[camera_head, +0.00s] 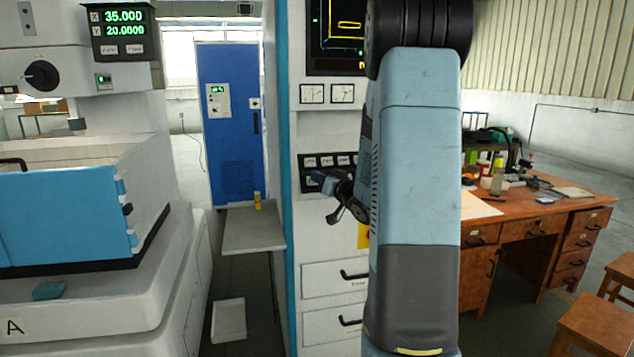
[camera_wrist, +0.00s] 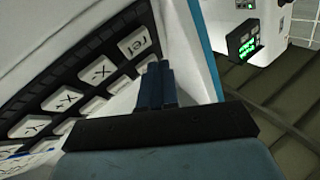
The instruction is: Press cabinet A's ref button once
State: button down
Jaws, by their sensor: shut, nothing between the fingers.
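The ref button (camera_wrist: 133,43) is a white key with a "ref" label, at the near end of a dark keypad in the wrist view. In the head view the keypad (camera_head: 311,160) is a dark panel on the front of the white control cabinet (camera_head: 315,225). My gripper (camera_wrist: 158,70) is shut and empty. Its dark fingertips are just right of and below the ref button in the wrist view; I cannot tell whether they touch any key. In the head view my gripper (camera_head: 322,180) is at the keypad's lower edge, and my arm hides the keypad's right part.
The machine marked A (camera_head: 15,327) stands left, with a green-digit readout (camera_head: 124,24). A grey shelf (camera_head: 245,232) juts out left of the cabinet. A wooden desk (camera_head: 535,205) stands right.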

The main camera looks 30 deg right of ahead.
jog(key=shift+w+d+f, duration=0.15)
jog(key=shift+w+f, duration=0.2)
jog(key=shift+w, duration=0.15)
dwell(1.8)
jog(key=shift+w+d+f, duration=0.1)
jog(key=shift+w+f, duration=0.05)
jog(key=shift+w, duration=0.3)
jog(key=shift+w+d+f, duration=0.1)
jog(key=shift+w+f, duration=0.15)
jog(key=shift+w, duration=0.05)
dwell(0.8)
dwell(0.3)
jog(key=shift+s+a+r, duration=0.2)
jog(key=shift+s+r, duration=0.3)
jog(key=shift+s, duration=0.15)
jog(key=shift+s+a+r, duration=0.3)
jog(key=shift+s+r, duration=0.45)
jog(key=shift+s, duration=0.25)
jog(key=shift+s+a+r, duration=0.25)
jog(key=shift+s+r, duration=0.45)
jog(key=shift+s, duration=0.25)
jog(key=shift+w, duration=0.1)
